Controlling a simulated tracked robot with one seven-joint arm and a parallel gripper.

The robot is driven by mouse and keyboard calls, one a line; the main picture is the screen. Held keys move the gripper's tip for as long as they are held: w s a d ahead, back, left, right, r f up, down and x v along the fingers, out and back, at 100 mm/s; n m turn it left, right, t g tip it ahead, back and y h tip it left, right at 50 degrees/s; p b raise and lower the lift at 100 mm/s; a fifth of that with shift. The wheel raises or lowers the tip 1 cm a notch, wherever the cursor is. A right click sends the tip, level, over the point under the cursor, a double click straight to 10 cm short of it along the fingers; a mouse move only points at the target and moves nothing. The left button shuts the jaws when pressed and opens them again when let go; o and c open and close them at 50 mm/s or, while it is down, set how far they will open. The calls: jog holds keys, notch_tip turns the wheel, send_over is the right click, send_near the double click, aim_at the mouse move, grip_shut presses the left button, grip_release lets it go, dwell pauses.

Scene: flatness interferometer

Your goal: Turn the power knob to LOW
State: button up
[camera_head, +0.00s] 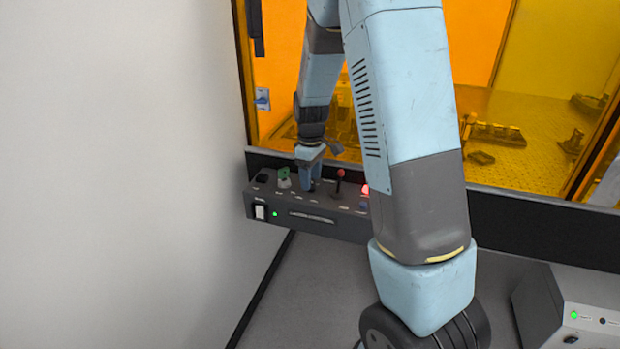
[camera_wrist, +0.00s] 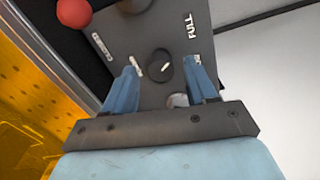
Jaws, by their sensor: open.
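The black round power knob (camera_wrist: 156,60) sits on the grey panel of the control box (camera_head: 330,228). In the head view my gripper (camera_head: 309,187) is down at the panel and hides the knob.
A red-topped joystick (camera_head: 338,177) stands right of my gripper, and a green-topped control (camera_head: 284,176) stands left. A lit red button (camera_head: 365,190) is farther right. An orange window (camera_head: 285,60) rises behind the box. A grey unit (camera_head: 575,305) stands at lower right.

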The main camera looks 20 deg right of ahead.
jog(key=shift+f, duration=0.35)
